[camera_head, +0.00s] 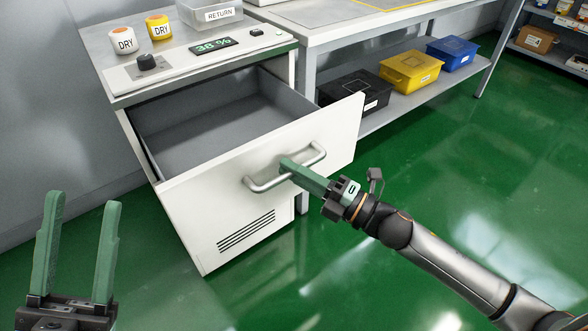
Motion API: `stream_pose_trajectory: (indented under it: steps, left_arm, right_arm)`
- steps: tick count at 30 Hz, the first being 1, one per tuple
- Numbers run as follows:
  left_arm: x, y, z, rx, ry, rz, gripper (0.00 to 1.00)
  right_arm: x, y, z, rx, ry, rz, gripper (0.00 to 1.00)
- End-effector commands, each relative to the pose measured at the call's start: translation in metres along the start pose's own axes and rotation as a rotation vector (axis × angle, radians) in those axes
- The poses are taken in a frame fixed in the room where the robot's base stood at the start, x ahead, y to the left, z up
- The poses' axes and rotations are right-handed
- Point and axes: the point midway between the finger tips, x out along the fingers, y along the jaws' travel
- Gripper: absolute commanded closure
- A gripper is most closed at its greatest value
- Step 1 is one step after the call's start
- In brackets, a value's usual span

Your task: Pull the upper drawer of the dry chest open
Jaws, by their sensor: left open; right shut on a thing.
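The dry chest (118,98) stands at the left with its upper drawer (205,128) pulled well out. The grey inside of the drawer looks empty. Its white front (205,205) carries a silver bar handle (262,182). My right gripper (288,166) is shut on the middle of this handle, with its arm reaching in from the lower right. My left gripper (83,203) is open and empty at the lower left, fingers pointing up, apart from the drawer. The handle's middle is partly hidden by the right fingers.
On the chest top are two DRY jars, white-orange (122,40) and yellow (158,27), a RETURN tray (209,14), a black knob (146,62) and a display (213,45). A bench (325,25) with black, yellow and blue bins stands behind. Green floor (440,170) is clear at right.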

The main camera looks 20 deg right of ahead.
Motion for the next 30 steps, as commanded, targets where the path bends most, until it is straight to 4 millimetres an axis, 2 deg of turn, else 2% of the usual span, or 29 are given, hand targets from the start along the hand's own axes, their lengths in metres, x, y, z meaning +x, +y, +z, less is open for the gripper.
stream_pose_trajectory:
  steps: [11,12,19,30]
  left_arm:
    - [0.0001,-0.0003,0.0000,0.001,0.001,-0.001,0.50]
    - [0.0001,-0.0003,0.0000,0.001,0.001,-0.001,0.50]
    - [0.0003,-0.0003,-0.0001,0.001,0.001,-0.001,0.50]
    - [0.0016,-0.0009,-0.0011,0.003,0.005,-0.001,0.50]
  right_arm:
    - [-0.0001,-0.0001,0.0000,0.000,0.000,0.000,1.00]
    - [-0.0001,-0.0001,0.0000,0.000,0.000,0.000,0.78]
    - [-0.0001,0.0000,0.0001,0.000,0.000,0.000,0.53]
    - [-0.0060,-0.0004,0.0001,0.001,-0.001,-0.001,0.53]
